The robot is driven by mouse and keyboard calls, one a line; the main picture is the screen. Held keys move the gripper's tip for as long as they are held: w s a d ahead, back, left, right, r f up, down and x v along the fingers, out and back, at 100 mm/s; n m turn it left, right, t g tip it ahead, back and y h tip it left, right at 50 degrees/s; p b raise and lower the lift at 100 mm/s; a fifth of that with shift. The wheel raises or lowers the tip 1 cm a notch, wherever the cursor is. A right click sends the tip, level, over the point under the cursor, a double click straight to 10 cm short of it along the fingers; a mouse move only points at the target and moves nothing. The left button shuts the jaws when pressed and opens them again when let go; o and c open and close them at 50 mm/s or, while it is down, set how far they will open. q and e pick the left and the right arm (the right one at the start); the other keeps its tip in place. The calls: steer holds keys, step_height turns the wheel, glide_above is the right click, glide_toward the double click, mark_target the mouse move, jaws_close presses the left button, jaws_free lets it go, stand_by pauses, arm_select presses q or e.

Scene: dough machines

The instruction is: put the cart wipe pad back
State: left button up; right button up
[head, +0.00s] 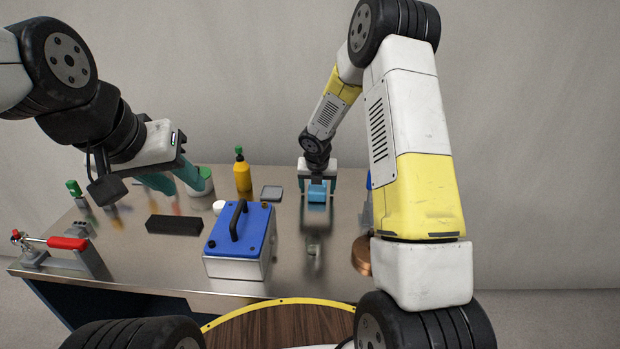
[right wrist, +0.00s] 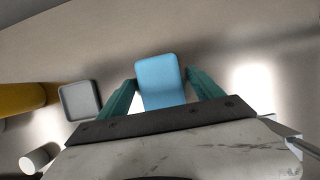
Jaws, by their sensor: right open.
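The light-blue wipe pad (head: 317,191) is at the back of the steel table. In the right wrist view the pad (right wrist: 160,82) lies between the two teal fingers of my right gripper (right wrist: 162,88), with a narrow gap at each side. My right gripper (head: 318,188) is open around the pad. A small grey square tray (head: 271,193) lies left of the pad; it also shows in the right wrist view (right wrist: 80,101) and looks empty. My left gripper (head: 172,180) is above the table's left part, its teal fingers apart with nothing seen between them.
A blue-lidded box (head: 240,240) with a black handle stands in front. A black block (head: 174,225), a red-handled clamp (head: 62,246) and a copper round piece (head: 362,254) are also on the table (head: 300,270).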

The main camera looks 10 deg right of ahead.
steer(key=s+d+r+m, duration=0.1)
steer(key=s+r+m, duration=0.4)
steer(key=r, duration=0.5)
steer(key=s+d+r+m, duration=0.1)
steer(key=s+r+m, duration=0.3)
steer(key=s+r, duration=0.45)
steer(key=s+r+m+t+y, duration=0.1)
steer(key=s+r+m, duration=0.4)
steer(key=s+m, duration=0.5)
steer(key=s+a+r+m+y, duration=0.1)
steer(key=s+r+m, duration=0.4)
steer(key=s+m, duration=0.6)
steer(key=m+y, duration=0.1)
steer(key=m, duration=0.2)
steer(key=shift+s+a+t, duration=0.15)
steer(key=shift+a+t, duration=0.1)
steer(key=shift+t, duration=0.15)
